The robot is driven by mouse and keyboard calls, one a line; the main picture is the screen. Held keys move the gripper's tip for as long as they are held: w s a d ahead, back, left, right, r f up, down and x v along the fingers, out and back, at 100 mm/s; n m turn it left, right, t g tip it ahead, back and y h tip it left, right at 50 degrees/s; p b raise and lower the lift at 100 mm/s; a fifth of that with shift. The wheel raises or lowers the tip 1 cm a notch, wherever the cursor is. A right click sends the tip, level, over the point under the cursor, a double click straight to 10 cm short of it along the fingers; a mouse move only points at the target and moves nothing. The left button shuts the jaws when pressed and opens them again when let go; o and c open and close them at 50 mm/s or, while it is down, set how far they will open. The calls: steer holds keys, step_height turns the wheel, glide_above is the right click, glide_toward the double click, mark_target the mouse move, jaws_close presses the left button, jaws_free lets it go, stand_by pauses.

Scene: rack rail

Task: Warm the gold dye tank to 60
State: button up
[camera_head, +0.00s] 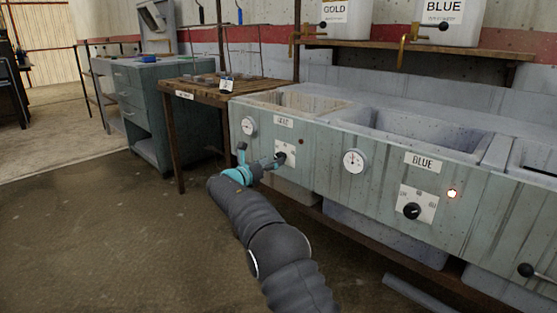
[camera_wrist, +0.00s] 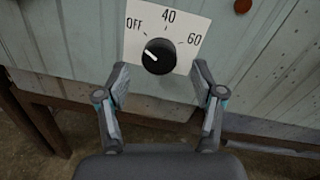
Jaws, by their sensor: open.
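My gripper (camera_head: 270,163) is open in front of the left tank's control plate (camera_head: 291,153). In the wrist view its two fingers (camera_wrist: 160,80) stand apart, one on each side of a black knob (camera_wrist: 158,57), with nothing held between them. I cannot tell whether they touch it. The knob sits on a white plate (camera_wrist: 182,20) marked OFF, 40 and 60, and its white pointer line aims up-left, towards OFF. The left tank (camera_head: 290,102) has a small label (camera_head: 283,122), too small to read surely.
The blue tank (camera_head: 425,130) adjoins on the right, with a gauge (camera_head: 354,161), knob (camera_head: 412,211) and lit lamp (camera_head: 452,193). The left tank's lamp (camera_head: 300,141) is dark red. A wooden table (camera_head: 205,90) stands left. The floor in front is open.

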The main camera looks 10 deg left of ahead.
steer(key=shift+x, duration=2)
steer(key=c, duration=1.1)
steer(key=shift+c, duration=0.2)
